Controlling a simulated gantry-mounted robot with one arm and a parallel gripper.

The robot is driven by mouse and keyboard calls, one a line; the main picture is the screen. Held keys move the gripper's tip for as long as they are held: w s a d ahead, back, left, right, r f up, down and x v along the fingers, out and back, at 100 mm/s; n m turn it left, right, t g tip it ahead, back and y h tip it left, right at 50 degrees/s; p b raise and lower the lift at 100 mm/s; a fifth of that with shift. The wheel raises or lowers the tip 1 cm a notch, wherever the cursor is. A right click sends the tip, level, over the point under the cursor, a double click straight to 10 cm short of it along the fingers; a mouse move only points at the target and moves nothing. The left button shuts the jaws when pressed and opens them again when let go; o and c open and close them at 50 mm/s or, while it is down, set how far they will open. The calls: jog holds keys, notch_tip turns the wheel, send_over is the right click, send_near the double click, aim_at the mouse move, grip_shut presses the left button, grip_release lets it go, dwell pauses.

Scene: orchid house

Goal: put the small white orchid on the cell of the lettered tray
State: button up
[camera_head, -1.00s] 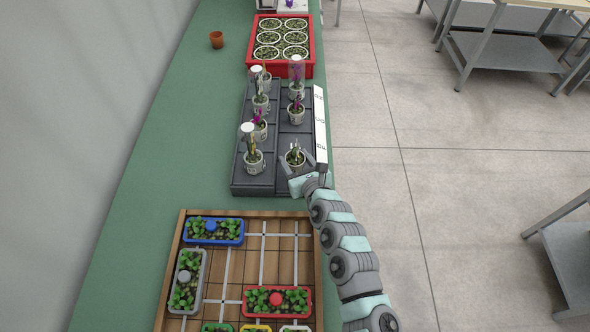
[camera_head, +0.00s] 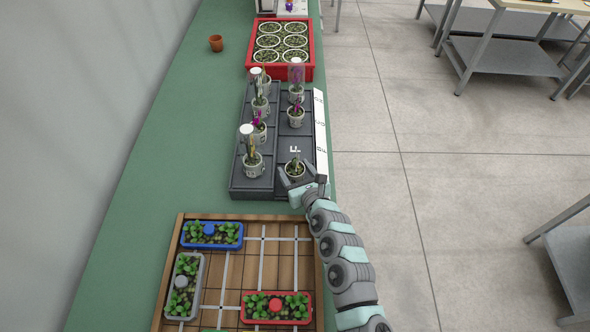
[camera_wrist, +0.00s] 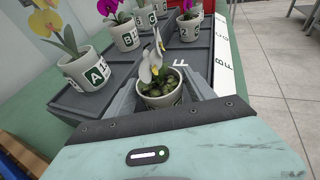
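The small white orchid (camera_wrist: 158,68), in a white pot (camera_wrist: 160,95), stands between the fingers of my gripper (camera_wrist: 160,98) in the wrist view. The fingers appear closed against the pot's sides. In the head view the white orchid (camera_head: 294,170) and my gripper (camera_head: 297,186) are at the near right part of the dark lettered tray (camera_head: 262,191). The cell letter F (camera_head: 294,149) shows just behind the pot. The pot's base is hidden, so I cannot tell whether it touches the tray.
Several potted orchids, one at the near left (camera_head: 253,163), stand on the tray's other cells. A white label strip (camera_head: 320,130) runs along its right edge. A red crate of pots (camera_head: 281,77) is behind; a wooden grid board with planters (camera_head: 275,250) is in front.

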jog(key=shift+r, duration=0.1)
jog(key=shift+s+r+p, duration=0.1)
jog(key=shift+r+p, duration=0.05)
jog(key=shift+p, duration=0.15)
jog(key=p+v, duration=0.2)
jog(key=v, duration=0.8)
jog(key=shift+s+d, duration=0.25)
jog(key=shift+s+d+r+p, duration=0.1)
jog(key=shift+s+r+p, duration=0.15)
jog(key=shift+s, duration=0.35)
